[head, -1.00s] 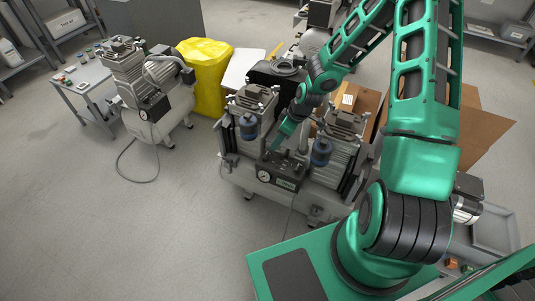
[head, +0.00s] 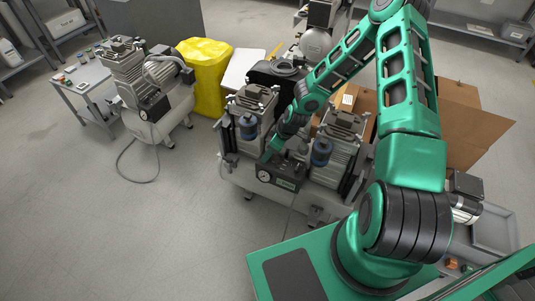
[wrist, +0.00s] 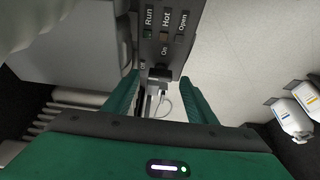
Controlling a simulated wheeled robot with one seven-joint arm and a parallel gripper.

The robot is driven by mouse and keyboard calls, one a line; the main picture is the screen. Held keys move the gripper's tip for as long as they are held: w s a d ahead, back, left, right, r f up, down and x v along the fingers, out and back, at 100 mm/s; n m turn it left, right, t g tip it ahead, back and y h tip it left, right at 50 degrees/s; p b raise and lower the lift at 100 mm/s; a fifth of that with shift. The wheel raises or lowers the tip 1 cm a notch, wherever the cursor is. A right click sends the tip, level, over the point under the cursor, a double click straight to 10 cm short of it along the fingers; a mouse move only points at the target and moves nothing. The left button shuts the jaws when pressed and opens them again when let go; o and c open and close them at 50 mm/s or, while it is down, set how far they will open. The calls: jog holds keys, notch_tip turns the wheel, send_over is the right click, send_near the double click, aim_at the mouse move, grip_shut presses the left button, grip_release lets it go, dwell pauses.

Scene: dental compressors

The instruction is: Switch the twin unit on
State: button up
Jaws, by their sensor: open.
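The twin unit (head: 330,178) stands in the middle of the head view, with two grey pump heads and blue filters on one tank. Its dark control box (head: 287,172) with a round gauge (head: 264,176) is at the front. My gripper (head: 268,156) is at the top of this box. In the wrist view, my gripper (wrist: 160,98) is open, its green fingers either side of a black switch lever (wrist: 160,73). Contact cannot be told. The panel (wrist: 165,14) reads Run, Hot, Open, with Off and On marks near the lever. Its small lamps look dim.
A single-head compressor (head: 160,100) stands to the left, beside a small table (head: 98,100). A yellow bag (head: 206,75) and cardboard boxes (head: 455,110) are behind. The floor at the front left is clear, apart from a cable (head: 125,165).

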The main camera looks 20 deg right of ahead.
jog(key=shift+x, duration=1)
jog(key=shift+c, duration=0.7)
jog(key=c, duration=0.9)
jog(key=shift+c, duration=0.2)
